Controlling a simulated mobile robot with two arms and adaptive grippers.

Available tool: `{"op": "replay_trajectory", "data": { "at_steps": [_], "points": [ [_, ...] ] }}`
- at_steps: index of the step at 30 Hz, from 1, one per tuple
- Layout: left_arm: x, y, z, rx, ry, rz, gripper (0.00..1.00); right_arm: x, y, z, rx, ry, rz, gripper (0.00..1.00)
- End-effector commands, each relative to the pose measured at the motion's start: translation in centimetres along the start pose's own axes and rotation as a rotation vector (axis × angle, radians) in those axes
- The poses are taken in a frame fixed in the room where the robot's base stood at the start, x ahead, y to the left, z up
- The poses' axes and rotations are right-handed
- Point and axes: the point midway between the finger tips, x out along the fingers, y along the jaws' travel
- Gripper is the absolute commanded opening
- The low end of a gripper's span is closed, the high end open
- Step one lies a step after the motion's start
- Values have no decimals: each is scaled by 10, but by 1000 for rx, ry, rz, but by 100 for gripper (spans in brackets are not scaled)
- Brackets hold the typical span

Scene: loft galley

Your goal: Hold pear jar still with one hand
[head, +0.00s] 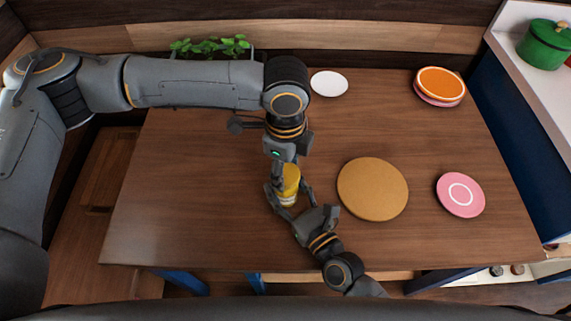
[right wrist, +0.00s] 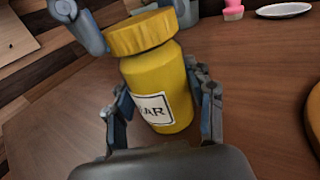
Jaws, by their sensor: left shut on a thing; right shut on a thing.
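The pear jar (head: 290,192) is a yellow jar with a darker yellow lid (right wrist: 141,33) and a white label, partly hidden, reading "AR". It stands on the wooden table, tilted in the right wrist view (right wrist: 158,82). My right gripper (head: 291,201) comes from the front and is shut on the jar's body, one finger on each side; its fingers also show in the right wrist view (right wrist: 163,105). My left gripper (head: 284,172) reaches down from above and is shut on the jar at its lid, with fingers on either side. It hides part of the jar in the head view.
A round tan board (head: 373,189) lies right of the jar, with a pink plate (head: 461,195) beyond it. A white plate (head: 329,83) and stacked plates (head: 441,83) are at the back. A small pink object (right wrist: 233,10) shows in the wrist view. The table's left part is clear.

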Motion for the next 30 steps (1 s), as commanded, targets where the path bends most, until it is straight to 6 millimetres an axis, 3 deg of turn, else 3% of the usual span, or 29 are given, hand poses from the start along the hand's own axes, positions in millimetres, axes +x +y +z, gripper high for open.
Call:
{"op": "replay_trajectory", "data": {
  "at_steps": [5,8,30],
  "points": [
    [1,0,0,21,0,0,42,0,0,0,0,0,0,0],
    [1,0,0,124,1,1,42,0,0,0,0,0,0,0],
    [2,-1,-1,1680,2,1,42,0,0,0,0,1,0,0]
  ]
}}
